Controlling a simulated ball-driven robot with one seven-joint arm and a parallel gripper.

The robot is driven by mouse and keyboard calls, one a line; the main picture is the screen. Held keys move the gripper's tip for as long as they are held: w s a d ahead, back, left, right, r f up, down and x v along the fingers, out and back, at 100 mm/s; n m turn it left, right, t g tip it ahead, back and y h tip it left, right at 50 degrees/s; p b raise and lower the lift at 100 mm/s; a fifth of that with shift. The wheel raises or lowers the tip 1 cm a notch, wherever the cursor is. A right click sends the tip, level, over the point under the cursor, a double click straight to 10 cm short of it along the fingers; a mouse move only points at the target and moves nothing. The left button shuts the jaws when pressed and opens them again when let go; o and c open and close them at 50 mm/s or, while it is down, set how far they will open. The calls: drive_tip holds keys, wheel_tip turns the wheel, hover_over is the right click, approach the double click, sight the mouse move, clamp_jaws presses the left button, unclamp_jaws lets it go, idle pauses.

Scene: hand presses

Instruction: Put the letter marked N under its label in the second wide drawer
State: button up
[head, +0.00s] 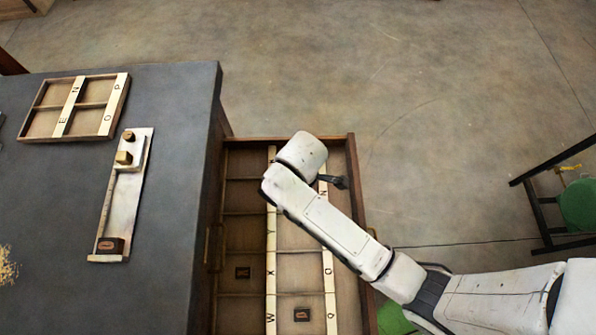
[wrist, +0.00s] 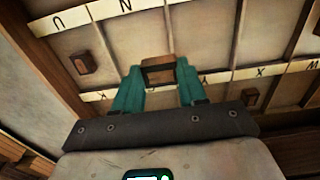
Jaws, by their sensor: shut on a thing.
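The open wide drawer (head: 231,218) sits beside the grey-topped bench, split into compartments with pale label strips. An N label (head: 323,192) shows in the head view, and an N label (wrist: 124,5) shows at the top of the wrist view. My gripper (wrist: 160,72) is over the drawer, its teal fingers shut on a brown wooden letter block (wrist: 158,62). The mark on the held block cannot be read. In the wrist view it overlaps the nearer label strip; its height above the floor cannot be told. In the head view my arm hides most of the gripper.
Two letter blocks lie in the drawer, one dark (head: 243,272) and one (head: 301,314) lower right. On the bench are a small compartment case (head: 42,122) with labels and a metal stick (head: 122,196) with a block (head: 110,246). A green stool (head: 578,205) stands at right.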

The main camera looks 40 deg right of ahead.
drive_tip(key=w+f, duration=0.1)
drive_tip(key=w+d+f, duration=0.1)
drive_tip(key=f, duration=0.1)
drive_tip(key=w+f, duration=0.1)
drive_tip(key=shift+w+d+f, duration=0.1)
drive_tip(key=shift+d+f, duration=0.15)
drive_tip(key=shift+d, duration=0.05)
drive_tip(key=shift+f+b, duration=0.4)
drive_tip(key=shift+f, duration=1.2)
drive_tip(key=shift+f, duration=0.15)
drive_tip(key=o, duration=1)
wheel_tip(320, 180, up, 12)
drive_tip(key=p, duration=0.1)
drive_tip(key=s+d+r+m, duration=0.1)
drive_tip(key=s+d+m, duration=0.1)
drive_tip(key=s, duration=0.3)
drive_tip(key=s+d+m, duration=0.3)
drive_tip(key=s+m, duration=0.2)
drive_tip(key=s, duration=0.1)
drive_tip(key=s+d+r+m+t, duration=0.1)
drive_tip(key=s+d+m, duration=0.1)
drive_tip(key=s+m, duration=0.2)
drive_tip(key=shift+s+d+r, duration=0.3)
drive_tip(key=shift+s+d, duration=0.1)
drive_tip(key=shift+s, duration=0.35)
